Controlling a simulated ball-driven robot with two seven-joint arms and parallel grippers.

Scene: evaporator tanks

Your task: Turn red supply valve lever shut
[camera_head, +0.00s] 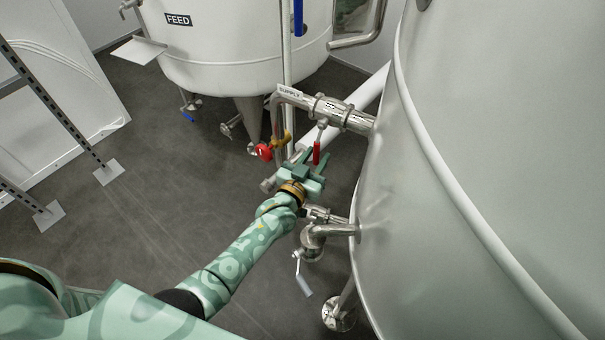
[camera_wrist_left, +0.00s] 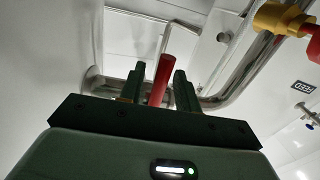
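The red supply valve lever (camera_head: 317,153) hangs down from the valve on the steel pipe under the SUPPLY label (camera_head: 289,90). My left gripper (camera_head: 312,157) is just below the valve, with its fingers on either side of the lever. In the left wrist view the red lever (camera_wrist_left: 160,80) stands between the two dark green fingers (camera_wrist_left: 158,88), with a gap visible at least on its right side. The fingers look open around it. The lever's upper end and the valve body are partly hidden in the wrist view. My right gripper is in neither view.
A large steel tank (camera_head: 500,150) fills the right side. The white FEED tank (camera_head: 235,50) stands behind. A red knob (camera_head: 264,151) with a yellow fitting (camera_head: 282,139) is left of the lever. A lower pipe with a grey-handled valve (camera_head: 303,280) sits below my gripper. Open floor lies left.

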